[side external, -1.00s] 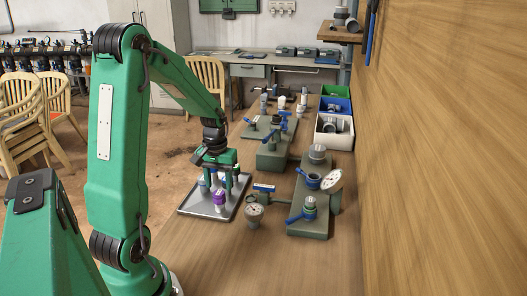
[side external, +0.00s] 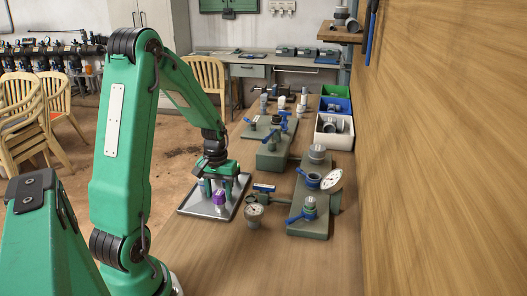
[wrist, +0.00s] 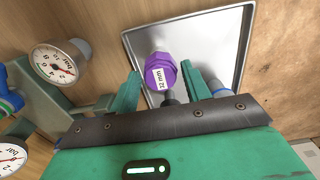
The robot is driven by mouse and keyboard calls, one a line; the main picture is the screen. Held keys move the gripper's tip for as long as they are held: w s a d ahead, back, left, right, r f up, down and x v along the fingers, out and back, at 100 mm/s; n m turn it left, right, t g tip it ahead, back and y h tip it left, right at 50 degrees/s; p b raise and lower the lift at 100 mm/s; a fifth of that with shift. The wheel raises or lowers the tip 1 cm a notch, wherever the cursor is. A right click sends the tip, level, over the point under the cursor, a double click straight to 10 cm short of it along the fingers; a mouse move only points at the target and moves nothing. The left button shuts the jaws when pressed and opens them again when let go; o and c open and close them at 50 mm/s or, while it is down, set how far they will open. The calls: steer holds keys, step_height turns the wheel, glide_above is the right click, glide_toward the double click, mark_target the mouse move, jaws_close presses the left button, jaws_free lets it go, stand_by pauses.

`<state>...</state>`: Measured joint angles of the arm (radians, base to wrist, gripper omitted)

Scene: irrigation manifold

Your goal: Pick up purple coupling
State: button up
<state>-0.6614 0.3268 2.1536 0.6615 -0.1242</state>
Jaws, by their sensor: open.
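The purple coupling (side external: 219,198) stands on a grey metal tray (side external: 187,210) at the front edge of the bench. In the wrist view the coupling (wrist: 160,72) shows a white "32 mm" label and lies between the two green fingers. My gripper (side external: 222,188) is open and low over the tray, its fingers on either side of the coupling. I cannot tell whether either finger touches it.
A pressure gauge (side external: 254,212) and a manifold with blue-handled valves (side external: 308,215) stand right of the tray. The wooden wall (side external: 440,150) bounds the bench on the right. The bench front is clear.

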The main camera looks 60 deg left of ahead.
mark_target(220, 201)
steer(key=shift+f, duration=2.15)
steer(key=c, duration=0.8)
steer(key=shift+o, duration=0.2)
steer(key=shift+r, duration=0.15)
steer(key=shift+r, duration=0.85)
step_height(220, 201, up, 2)
steer(key=shift+r, duration=0.1)
steer(key=w+d+r, duration=0.1)
steer(key=d+r, duration=0.6)
steer(key=d, duration=0.4)
steer(key=shift+w+d, duration=0.15)
steer(key=shift+d, duration=0.15)
